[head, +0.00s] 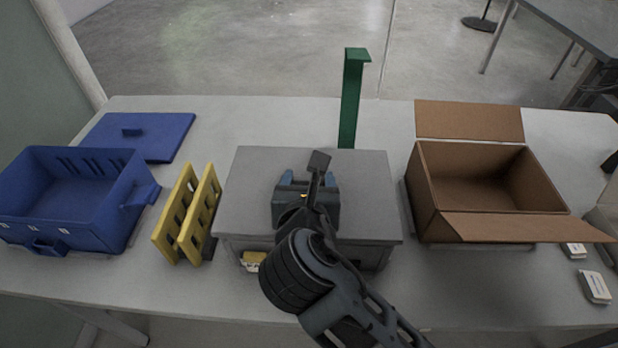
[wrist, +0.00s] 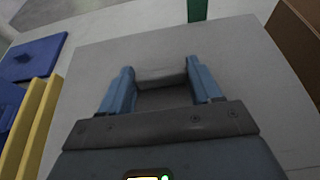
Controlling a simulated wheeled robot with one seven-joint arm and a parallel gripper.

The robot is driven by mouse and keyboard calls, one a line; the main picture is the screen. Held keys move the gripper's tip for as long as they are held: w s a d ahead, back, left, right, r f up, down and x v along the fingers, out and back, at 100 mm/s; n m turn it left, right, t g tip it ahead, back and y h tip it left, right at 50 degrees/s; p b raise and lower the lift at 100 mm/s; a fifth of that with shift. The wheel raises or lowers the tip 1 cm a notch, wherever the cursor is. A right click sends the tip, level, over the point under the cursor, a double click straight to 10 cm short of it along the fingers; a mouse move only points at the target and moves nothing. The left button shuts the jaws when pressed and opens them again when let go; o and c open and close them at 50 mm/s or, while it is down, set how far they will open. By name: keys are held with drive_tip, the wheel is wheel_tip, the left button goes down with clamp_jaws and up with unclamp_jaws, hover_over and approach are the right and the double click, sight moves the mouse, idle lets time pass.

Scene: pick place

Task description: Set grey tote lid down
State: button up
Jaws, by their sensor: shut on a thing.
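The grey tote lid (head: 252,178) is a flat grey panel lying level over the grey tote (head: 371,257) in the middle of the table. The lid fills most of the wrist view (wrist: 240,60). My gripper (head: 306,186) is above the middle of the lid, with its blue fingers shut on the lid's raised grey handle. In the wrist view the handle (wrist: 161,77) sits between the two fingers (wrist: 160,90). My arm hides part of the tote's front. I cannot tell whether the lid touches the tote's rim all round.
Yellow slotted racks (head: 187,214) stand close at left, beside a blue tote (head: 75,200) and its blue lid (head: 140,134). An open cardboard box (head: 432,195) is at right. A green post (head: 351,100) rises behind. Small white-labelled items (head: 594,287) lie at far right.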

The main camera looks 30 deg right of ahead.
drive_tip(key=shift+f, duration=0.1)
drive_tip(key=o, duration=1.2)
drive_tip(key=shift+f+b, duration=0.35)
drive_tip(key=shift+b, duration=0.9)
